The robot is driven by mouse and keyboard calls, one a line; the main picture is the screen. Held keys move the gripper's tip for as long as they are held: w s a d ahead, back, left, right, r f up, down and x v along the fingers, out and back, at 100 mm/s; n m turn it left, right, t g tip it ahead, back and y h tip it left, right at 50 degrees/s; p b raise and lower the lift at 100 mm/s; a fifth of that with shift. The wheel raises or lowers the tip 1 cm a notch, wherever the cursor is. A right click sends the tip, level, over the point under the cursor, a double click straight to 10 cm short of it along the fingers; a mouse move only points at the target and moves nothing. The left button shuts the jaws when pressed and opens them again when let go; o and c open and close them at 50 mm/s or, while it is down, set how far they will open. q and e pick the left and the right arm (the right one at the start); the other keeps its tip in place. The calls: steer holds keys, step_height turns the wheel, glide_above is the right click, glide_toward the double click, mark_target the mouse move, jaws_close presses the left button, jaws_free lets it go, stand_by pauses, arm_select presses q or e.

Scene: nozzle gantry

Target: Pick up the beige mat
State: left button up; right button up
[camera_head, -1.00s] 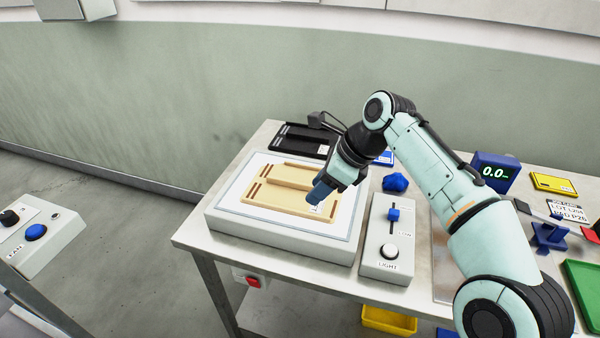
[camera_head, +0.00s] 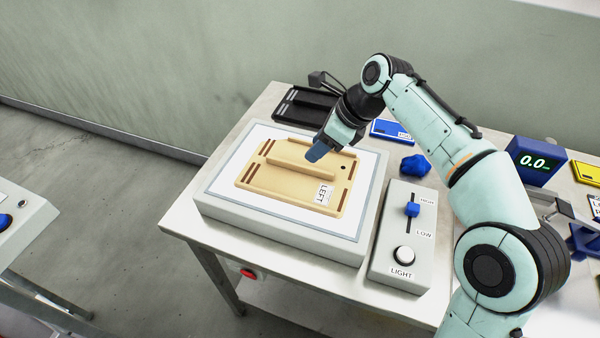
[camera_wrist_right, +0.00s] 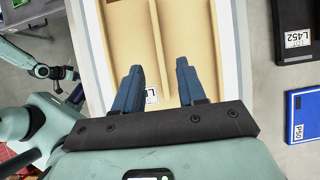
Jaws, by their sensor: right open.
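The beige mat (camera_head: 270,182) is a flat tray-like piece with a raised ridge, dark slots and a LEFT label. It lies on the white lit panel (camera_head: 225,205). My right gripper (camera_head: 316,153) is over the mat's far right part, pointing down. In the right wrist view its blue fingers (camera_wrist_right: 157,75) are open, one on each side of the mat's ridge (camera_wrist_right: 151,35); nothing is seen clamped. Whether the fingers touch the mat is unclear. My left gripper (camera_wrist_right: 66,73) shows small and dark at the left of the wrist view, too small to read its jaws.
A light control box (camera_head: 403,250) with a blue slider stands right of the panel. A black tray (camera_head: 297,108), a blue card (camera_head: 388,129) and a blue lump (camera_head: 415,165) lie behind and beside it. A blue display (camera_head: 535,160) stands farther right.

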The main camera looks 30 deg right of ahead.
mark_target(299, 164)
steer(key=shift+x, duration=1.2)
steer(key=b+x, duration=0.2)
steer(key=x, duration=0.2)
steer(key=shift+s+a+f, duration=0.1)
steer(key=shift+f, duration=0.05)
steer(key=shift+w+a+f, duration=0.15)
steer(key=shift+w+f, duration=0.1)
steer(key=shift+f, duration=0.1)
arm_select(q)
steer(key=shift+w+f, duration=0.35)
steer(key=shift+f, duration=0.2)
steer(key=shift+w+f, duration=0.3)
steer(key=shift+f, duration=0.2)
arm_select(e)
steer(key=shift+r, duration=0.15)
jaws_close()
